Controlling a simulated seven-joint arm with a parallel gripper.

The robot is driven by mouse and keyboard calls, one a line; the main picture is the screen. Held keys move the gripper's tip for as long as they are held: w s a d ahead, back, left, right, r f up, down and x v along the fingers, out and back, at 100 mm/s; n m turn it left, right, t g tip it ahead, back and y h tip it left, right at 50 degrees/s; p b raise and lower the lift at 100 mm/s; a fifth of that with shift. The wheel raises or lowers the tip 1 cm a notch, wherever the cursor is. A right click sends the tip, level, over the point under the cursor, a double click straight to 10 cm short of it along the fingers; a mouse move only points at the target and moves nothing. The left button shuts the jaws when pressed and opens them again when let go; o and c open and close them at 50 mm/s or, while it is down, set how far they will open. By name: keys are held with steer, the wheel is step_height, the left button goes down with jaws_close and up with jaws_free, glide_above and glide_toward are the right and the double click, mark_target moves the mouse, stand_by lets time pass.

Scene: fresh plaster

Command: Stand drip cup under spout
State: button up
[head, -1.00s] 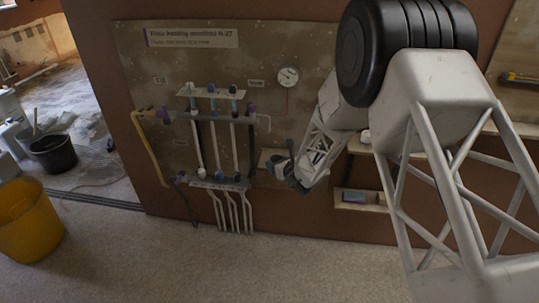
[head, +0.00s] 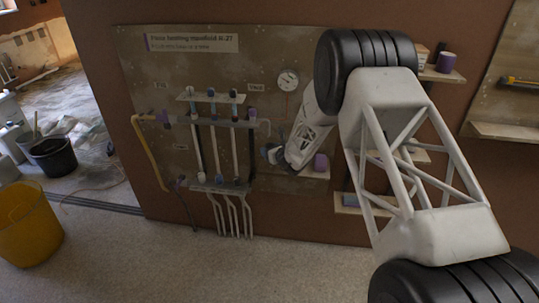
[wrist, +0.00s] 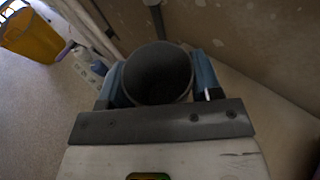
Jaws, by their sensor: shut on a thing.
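My gripper (wrist: 158,85) is shut on a dark round cup (wrist: 157,72), with a blue finger on either side of it. In the head view my gripper (head: 272,155) is in front of the wall board, right of the manifold's pipes. The cup is mostly hidden there. The spout (head: 268,128) looks like the grey pipe that bends down at the right end of the manifold's upper bar. My gripper is a little below it. I cannot tell whether the cup is directly under the spout or touches the ledge.
Other shelves (head: 442,76) are on the wall farther right, partly behind my arm. A round gauge (head: 287,81) hangs above. A yellow bucket (head: 28,225) stands on the floor at left.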

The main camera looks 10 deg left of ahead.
steer(key=shift+w+a+f, duration=0.1)
steer(key=shift+w+a, duration=0.1)
steer(key=shift+w, duration=0.3)
steer(key=shift+w+a, duration=0.15)
steer(key=shift+w, duration=0.35)
steer(key=shift+f, duration=0.1)
steer(key=shift+f, duration=1.65)
steer(key=shift+f, duration=0.15)
steer(key=o, duration=0.9)
steer(key=shift+r, duration=0.2)
